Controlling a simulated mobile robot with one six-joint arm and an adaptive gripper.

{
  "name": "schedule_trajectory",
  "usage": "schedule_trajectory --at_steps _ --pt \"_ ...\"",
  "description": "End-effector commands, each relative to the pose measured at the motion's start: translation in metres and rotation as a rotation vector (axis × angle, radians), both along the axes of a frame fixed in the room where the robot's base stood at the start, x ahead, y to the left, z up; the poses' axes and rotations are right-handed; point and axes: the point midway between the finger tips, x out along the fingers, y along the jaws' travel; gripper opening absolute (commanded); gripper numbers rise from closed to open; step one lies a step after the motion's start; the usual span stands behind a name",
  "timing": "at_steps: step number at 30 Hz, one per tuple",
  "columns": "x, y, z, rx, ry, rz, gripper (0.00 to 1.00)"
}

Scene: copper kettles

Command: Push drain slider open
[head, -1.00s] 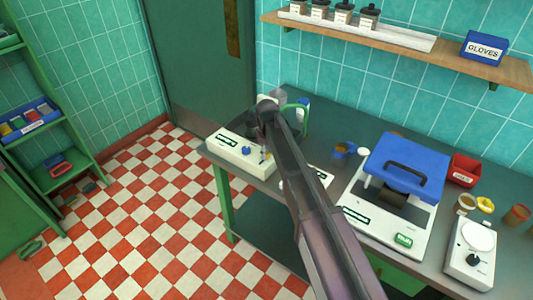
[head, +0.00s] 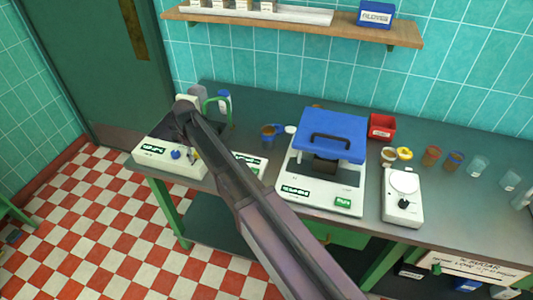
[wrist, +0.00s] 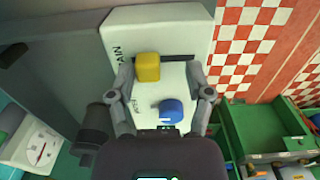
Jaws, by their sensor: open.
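The yellow drain slider knob (wrist: 148,66) sits near the left end of a dark slot (wrist: 180,58) on a white panel in the wrist view. Part of a label ending in "AIN" shows left of it. A blue knob (wrist: 171,110) is on the same panel, nearer my gripper's palm. My gripper (wrist: 160,70) is open, with one finger left and one right of the yellow knob, holding nothing. Contact with the knob cannot be told. In the head view, the white machine (head: 150,155) stands at the bench's left end, partly hidden by my arm.
The grey bench (head: 240,100) also holds a blue-lidded machine (head: 330,135), a small white scale (head: 402,195), a red bin (head: 382,126) and cups. A shelf (head: 290,25) runs above. Green trays (wrist: 265,130) show at the wrist view's right.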

Motion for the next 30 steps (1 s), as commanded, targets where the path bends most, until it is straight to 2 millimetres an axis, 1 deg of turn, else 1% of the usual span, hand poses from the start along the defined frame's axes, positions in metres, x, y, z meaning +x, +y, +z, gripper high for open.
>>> schedule_trajectory --at_steps 1,3,30 --pt "0.0 0.0 0.009 0.0 0.0 0.0 0.66" --pt "0.0 0.0 0.015 0.0 0.0 0.0 0.66" --pt "0.0 0.0 0.089 0.0 0.0 0.001 0.66"
